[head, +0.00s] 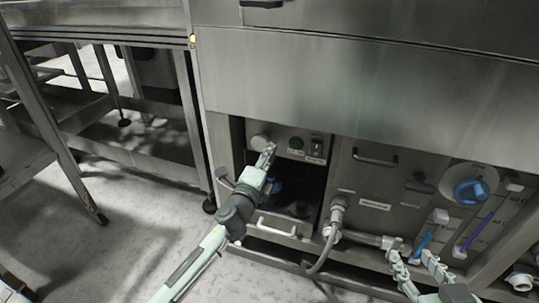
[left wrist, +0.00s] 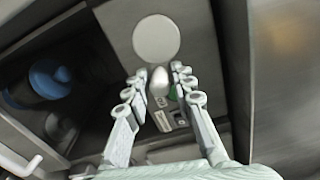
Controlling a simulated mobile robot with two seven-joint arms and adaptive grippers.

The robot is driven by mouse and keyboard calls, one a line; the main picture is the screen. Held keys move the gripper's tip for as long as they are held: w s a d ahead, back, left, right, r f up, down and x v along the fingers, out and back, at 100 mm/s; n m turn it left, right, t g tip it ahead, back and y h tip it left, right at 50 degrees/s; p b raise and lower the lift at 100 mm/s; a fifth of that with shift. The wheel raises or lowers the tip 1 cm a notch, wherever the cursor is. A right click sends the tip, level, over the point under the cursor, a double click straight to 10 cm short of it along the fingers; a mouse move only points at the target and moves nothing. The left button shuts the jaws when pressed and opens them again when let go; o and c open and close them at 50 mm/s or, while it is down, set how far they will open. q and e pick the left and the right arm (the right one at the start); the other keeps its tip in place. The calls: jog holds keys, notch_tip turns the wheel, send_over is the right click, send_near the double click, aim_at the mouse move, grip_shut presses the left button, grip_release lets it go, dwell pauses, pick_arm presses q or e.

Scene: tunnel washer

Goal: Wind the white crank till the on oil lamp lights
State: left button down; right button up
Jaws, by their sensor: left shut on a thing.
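The white crank (head: 260,142) is a round pale disc on a grey panel in an open bay of the machine. It also shows in the left wrist view (left wrist: 156,39), with its egg-shaped knob (left wrist: 159,80) below the disc. My left gripper (head: 268,151) is shut on this knob, one finger on each side. A dark green round lamp (head: 296,143) sits right of the crank; it shows no clear glow, and its label is too small to read. In the left wrist view the knob and a finger partly hide it. My right gripper (head: 417,258) is open and empty at the lower right.
A black switch (head: 317,141) is right of the lamp. A blue object (left wrist: 50,80) stands in the dark bay below the panel. A hose (head: 328,243), a pipe and a blue valve knob (head: 471,191) are on the right. A steel table stands at left, with clear floor before it.

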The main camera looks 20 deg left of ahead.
pick_arm(q)
jog(key=shift+s+a+f, duration=0.1)
jog(key=shift+f, duration=0.4)
jog(key=c, duration=1.4)
grip_release()
jog(key=shift+r, duration=0.15)
jog(key=s, duration=1.2)
jog(key=shift+a, duration=0.25)
